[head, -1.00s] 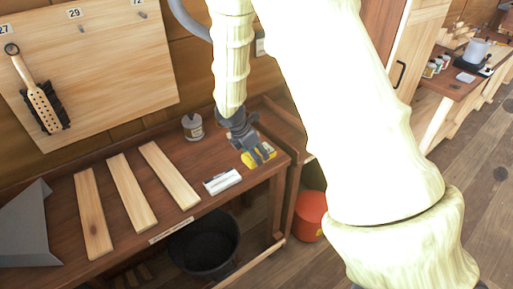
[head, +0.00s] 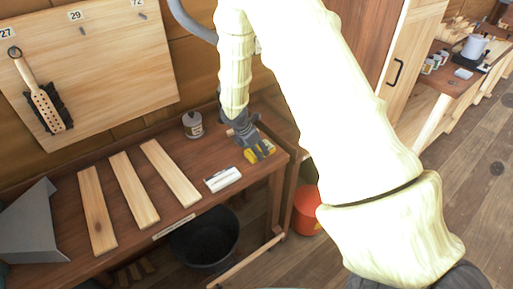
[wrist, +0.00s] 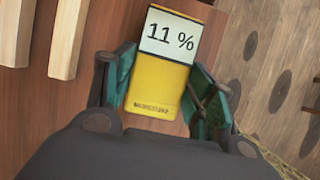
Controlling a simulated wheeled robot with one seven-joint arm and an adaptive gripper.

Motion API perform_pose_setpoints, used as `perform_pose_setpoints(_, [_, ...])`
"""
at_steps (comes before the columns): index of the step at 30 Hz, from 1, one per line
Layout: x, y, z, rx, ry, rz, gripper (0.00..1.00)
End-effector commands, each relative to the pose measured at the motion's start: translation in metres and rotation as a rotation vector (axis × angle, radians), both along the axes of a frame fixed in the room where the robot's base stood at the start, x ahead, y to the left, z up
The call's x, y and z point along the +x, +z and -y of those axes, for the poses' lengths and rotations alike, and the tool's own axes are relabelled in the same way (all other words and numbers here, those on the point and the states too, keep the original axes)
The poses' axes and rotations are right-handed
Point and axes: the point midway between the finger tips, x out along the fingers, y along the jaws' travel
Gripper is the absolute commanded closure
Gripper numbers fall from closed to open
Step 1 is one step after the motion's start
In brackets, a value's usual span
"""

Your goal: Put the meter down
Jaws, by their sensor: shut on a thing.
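The meter (wrist: 158,85) is a yellow block with a white display reading 11 % in the wrist view. My gripper (wrist: 165,88) has a green-padded finger on each side of it and is shut on it. In the head view the meter (head: 251,155) shows as a yellow patch under my gripper (head: 261,152), at the right end of the brown workbench (head: 215,155). It is very close to the bench top; I cannot tell whether it touches.
A white box-like item (head: 223,179) lies left of the meter. Several pale wood strips (head: 171,173) and a grey-labelled jar (head: 192,125) are further left. A black bucket (head: 205,240) stands below, and an orange-red container (head: 306,212) stands right of the bench.

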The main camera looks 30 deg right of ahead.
Motion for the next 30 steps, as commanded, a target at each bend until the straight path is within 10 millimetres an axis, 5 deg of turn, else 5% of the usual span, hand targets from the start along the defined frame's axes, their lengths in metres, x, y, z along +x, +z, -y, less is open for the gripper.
perform_pose_setpoints(8, [0.000, -0.003, 0.000, 0.000, 0.000, 0.000, 0.73])
perform_pose_setpoints(9, [0.000, -0.003, 0.000, 0.000, -0.001, 0.000, 0.41])
perform_pose_setpoints(12, [0.000, -0.002, 0.000, 0.000, -0.001, 0.000, 0.23])
perform_pose_setpoints(30, [0.000, 0.016, -0.007, 0.000, -0.001, 0.004, 0.23])
